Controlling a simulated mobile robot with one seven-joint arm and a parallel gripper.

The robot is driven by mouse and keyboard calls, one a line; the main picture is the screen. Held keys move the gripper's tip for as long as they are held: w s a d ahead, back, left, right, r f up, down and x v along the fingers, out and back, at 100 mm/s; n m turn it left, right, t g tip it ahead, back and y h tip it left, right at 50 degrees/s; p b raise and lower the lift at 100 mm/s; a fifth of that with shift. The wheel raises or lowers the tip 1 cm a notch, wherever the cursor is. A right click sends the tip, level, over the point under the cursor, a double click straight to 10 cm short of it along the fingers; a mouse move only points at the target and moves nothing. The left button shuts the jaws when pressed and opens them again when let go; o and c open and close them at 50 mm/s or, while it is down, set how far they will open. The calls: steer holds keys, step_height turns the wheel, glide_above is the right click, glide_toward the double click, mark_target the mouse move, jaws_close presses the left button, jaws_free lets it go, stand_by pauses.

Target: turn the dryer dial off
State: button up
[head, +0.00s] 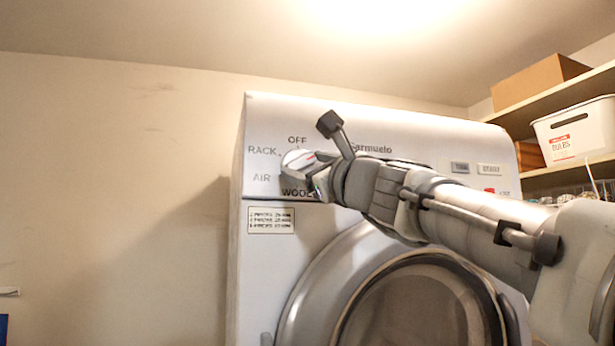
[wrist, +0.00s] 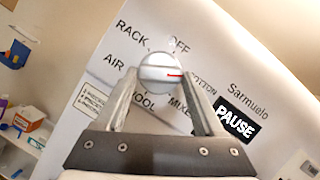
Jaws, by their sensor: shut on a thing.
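The dryer dial (head: 298,158) is a round white knob with a red mark, at the upper left of the white dryer's front (head: 262,230). In the wrist view the dial (wrist: 160,70) has its red mark toward the right, at the COTTON label (wrist: 200,83). The OFF label (wrist: 180,45) is above and to the right of the dial there. My gripper (head: 303,170) is at the dial, partly covering it in the head view. In the wrist view my gripper (wrist: 161,75) is shut on the dial, one finger on each side.
The round dryer door (head: 300,300) is below my arm. Shelves at the right hold a cardboard box (head: 540,78) and a white bin (head: 575,132). Bare wall lies left of the dryer.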

steer(key=shift+n, duration=0.4)
steer(key=n, duration=0.1)
steer(key=n+g+y+p, duration=0.1)
steer(key=n, duration=0.1)
steer(key=shift+d+r+n+g, duration=0.1)
steer(key=shift+r+n+g, duration=0.05)
steer(key=shift+n+g, duration=0.15)
steer(key=n+g, duration=0.1)
steer(key=n, duration=0.1)
steer(key=n+p, duration=0.1)
steer(key=n, duration=0.1)
steer(key=shift+w+d+r+g+y, duration=0.1)
steer(key=shift+r+g+y, duration=0.1)
steer(key=shift+g+y, duration=0.2)
steer(key=n+p, duration=0.1)
steer(key=n, duration=0.1)
steer(key=n+g, duration=0.1)
steer(key=n, duration=0.2)
steer(key=shift+r+g+h+p, duration=0.15)
steer(key=shift+g+h+p, duration=0.15)
steer(key=shift+p, duration=0.1)
steer(key=o, duration=1.4)
steer(key=shift+d, duration=0.1)
